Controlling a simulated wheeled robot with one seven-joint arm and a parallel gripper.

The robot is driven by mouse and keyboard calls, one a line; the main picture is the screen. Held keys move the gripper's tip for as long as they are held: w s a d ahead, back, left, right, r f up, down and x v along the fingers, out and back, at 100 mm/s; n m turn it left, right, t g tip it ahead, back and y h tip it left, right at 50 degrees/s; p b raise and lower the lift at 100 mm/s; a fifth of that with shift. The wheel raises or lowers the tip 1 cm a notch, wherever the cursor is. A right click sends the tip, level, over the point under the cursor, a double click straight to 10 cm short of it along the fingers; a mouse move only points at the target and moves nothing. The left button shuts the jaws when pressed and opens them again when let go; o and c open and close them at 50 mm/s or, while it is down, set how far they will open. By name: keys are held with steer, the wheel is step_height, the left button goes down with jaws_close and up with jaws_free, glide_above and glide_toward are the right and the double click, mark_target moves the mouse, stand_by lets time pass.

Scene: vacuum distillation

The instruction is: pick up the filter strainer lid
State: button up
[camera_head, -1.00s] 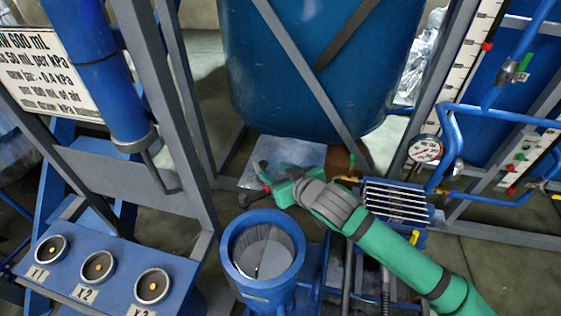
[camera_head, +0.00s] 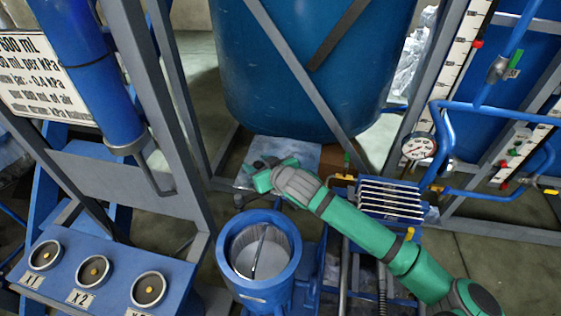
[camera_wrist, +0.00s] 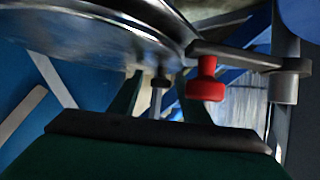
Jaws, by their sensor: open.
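My gripper (camera_head: 262,168) is open at the end of my green arm, above a grey plate (camera_head: 297,150) behind the open blue strainer housing (camera_head: 228,254). A large round metal disc with a rim (camera_wrist: 95,32) fills the upper left there, close to the fingers. I cannot tell whether it is the filter strainer lid. A red knob (camera_wrist: 206,82) on a bracket shows just right of the fingers. No lid is clearly visible in the head view.
A big blue tank (camera_head: 310,70) stands behind my gripper, with slanted grey struts (camera_head: 305,75) before it. A finned block (camera_head: 391,199), a pressure gauge (camera_head: 418,147) and blue pipes lie to the right. A panel with round dials (camera_head: 93,270) is at lower left.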

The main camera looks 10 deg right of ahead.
jaws_close()
